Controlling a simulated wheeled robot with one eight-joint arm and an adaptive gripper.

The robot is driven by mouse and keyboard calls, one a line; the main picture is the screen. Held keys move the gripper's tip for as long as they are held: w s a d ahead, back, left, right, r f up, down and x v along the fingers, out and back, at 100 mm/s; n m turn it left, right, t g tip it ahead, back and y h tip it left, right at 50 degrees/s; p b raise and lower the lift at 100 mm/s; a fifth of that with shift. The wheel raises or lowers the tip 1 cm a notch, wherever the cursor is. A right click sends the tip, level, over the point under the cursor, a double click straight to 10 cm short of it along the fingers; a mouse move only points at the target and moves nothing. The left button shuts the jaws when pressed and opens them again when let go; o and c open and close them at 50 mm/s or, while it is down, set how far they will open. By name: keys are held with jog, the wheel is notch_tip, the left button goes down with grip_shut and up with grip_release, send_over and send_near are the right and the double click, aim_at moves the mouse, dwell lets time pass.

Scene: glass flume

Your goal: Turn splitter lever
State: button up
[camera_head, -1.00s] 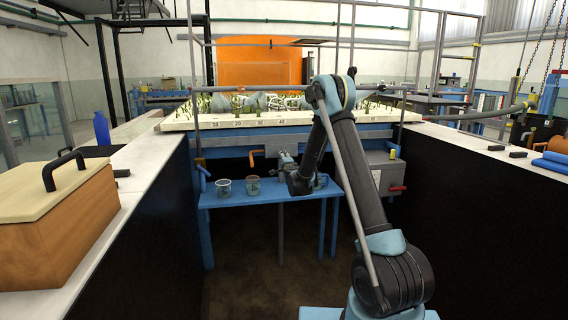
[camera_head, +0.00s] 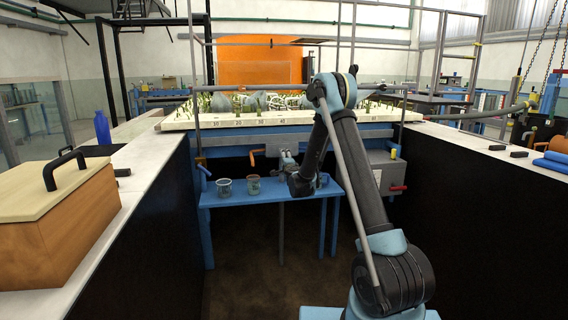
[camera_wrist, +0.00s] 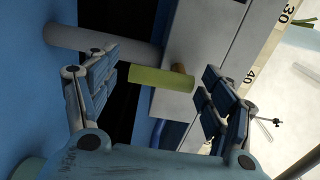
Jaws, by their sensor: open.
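In the wrist view, a short yellow-green handle (camera_wrist: 160,79) lies between the spread fingers of my gripper (camera_wrist: 153,95), with a small brown-orange part at its right end. It appears clear of both fingers; its depth between them is hard to tell. In the head view, my gripper (camera_head: 288,160) is in front of the blue frame under the white numbered bed, partly hidden by my arm. I cannot tell whether this is the handle seen from the wrist.
A blue bench (camera_head: 240,197) with two cups (camera_head: 225,187) stands below the bed. A grey box (camera_head: 381,172) with a red handle (camera_head: 397,188) is to the right. A grey pipe (camera_wrist: 100,42) passes beside the left finger. Dark-sided walls flank the open floor.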

jog(key=v, duration=1)
jog(key=shift+s, duration=0.3)
jog(key=shift+d, duration=0.1)
jog(key=s+d+r+n+g+y, duration=0.1)
jog(key=s+r+n+g+y, duration=0.15)
jog(key=s+r+n, duration=0.5)
jog(key=s+d+r+n+g+y, duration=0.1)
jog(key=s+d+r+n+g, duration=0.1)
jog(key=s, duration=0.3)
jog(key=s+d+r+n+g, duration=0.2)
jog(key=s+r, duration=0.1)
jog(key=s, duration=0.3)
jog(key=s+d+f+n+g+h, duration=0.1)
jog(key=s+d+f, duration=0.4)
jog(key=s, duration=0.7)
jog(key=s+d+f+n+g+h, duration=0.1)
jog(key=s+d+f+g+h, duration=0.3)
jog(key=s+d, duration=0.6)
jog(key=s+d+f+n+g+h, duration=0.1)
jog(key=s+d+f+g+h, duration=0.2)
jog(key=s+d+f, duration=0.4)
jog(key=s, duration=0.9)
jog(key=shift+s+d+g, duration=0.25)
jog(key=shift+d+g, duration=0.1)
jog(key=shift+d, duration=0.05)
jog(key=shift+n+h, duration=0.25)
